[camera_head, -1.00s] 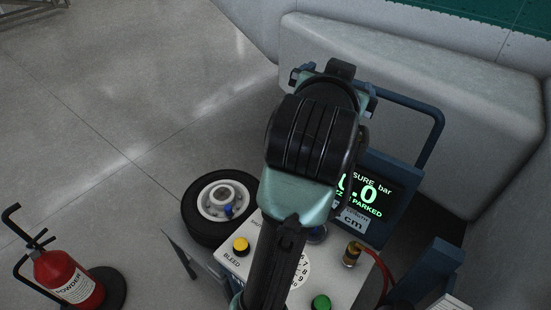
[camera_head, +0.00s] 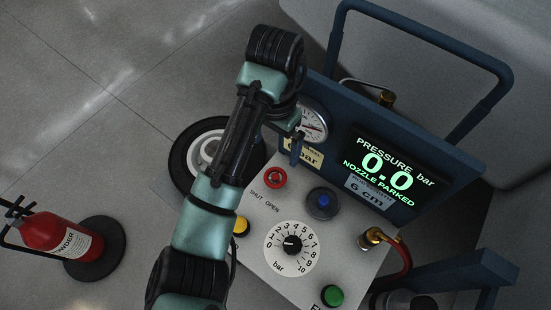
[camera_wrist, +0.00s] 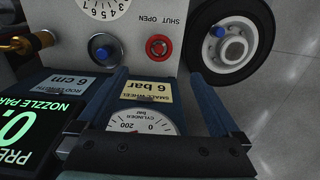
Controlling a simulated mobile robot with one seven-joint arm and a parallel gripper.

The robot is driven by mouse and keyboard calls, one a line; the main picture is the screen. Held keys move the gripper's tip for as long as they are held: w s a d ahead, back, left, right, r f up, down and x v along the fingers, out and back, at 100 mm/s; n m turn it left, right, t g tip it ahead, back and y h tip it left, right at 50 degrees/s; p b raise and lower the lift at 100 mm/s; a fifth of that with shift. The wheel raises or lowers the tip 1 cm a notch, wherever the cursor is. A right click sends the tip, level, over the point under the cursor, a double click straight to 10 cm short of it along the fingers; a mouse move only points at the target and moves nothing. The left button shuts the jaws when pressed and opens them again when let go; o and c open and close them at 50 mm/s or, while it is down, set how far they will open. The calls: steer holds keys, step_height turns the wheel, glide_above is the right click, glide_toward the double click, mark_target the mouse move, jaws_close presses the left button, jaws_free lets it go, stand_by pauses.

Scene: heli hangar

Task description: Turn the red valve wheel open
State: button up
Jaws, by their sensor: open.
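The red valve wheel (camera_head: 275,178) is a small red ring on the light top of a cart panel, with "SHUT OPEN" printed beside it. It also shows in the wrist view (camera_wrist: 159,47), upper middle, unobstructed. My gripper (camera_wrist: 157,76) is open and empty. In the wrist view its two blue fingers reach toward the wheel from below, one on each side of the "6 bar" placard, apart from the wheel. In the head view my gripper (camera_head: 297,150) is just above the wheel in the picture, partly hidden behind my arm.
The panel also holds a numbered dial (camera_head: 291,244), a blue knob (camera_head: 322,203), a green button (camera_head: 332,295), a yellow button (camera_head: 241,226) and a brass fitting with red hose (camera_head: 371,238). A display (camera_head: 385,178) reads 0.0 bar, "NOZZLE PARKED". A gauge (camera_head: 313,124) stands behind.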

mark_target(275, 176)
steer(key=f+b, duration=0.1)
steer(key=f, duration=0.2)
steer(key=f+b, duration=0.2)
steer(key=f, duration=0.2)
steer(key=f+b, duration=0.2)
steer(key=f, duration=0.1)
steer(key=shift+s+f, duration=0.25)
steer(key=shift+f, duration=0.8)
steer(key=c, duration=1.4)
steer(key=shift+o, duration=0.2)
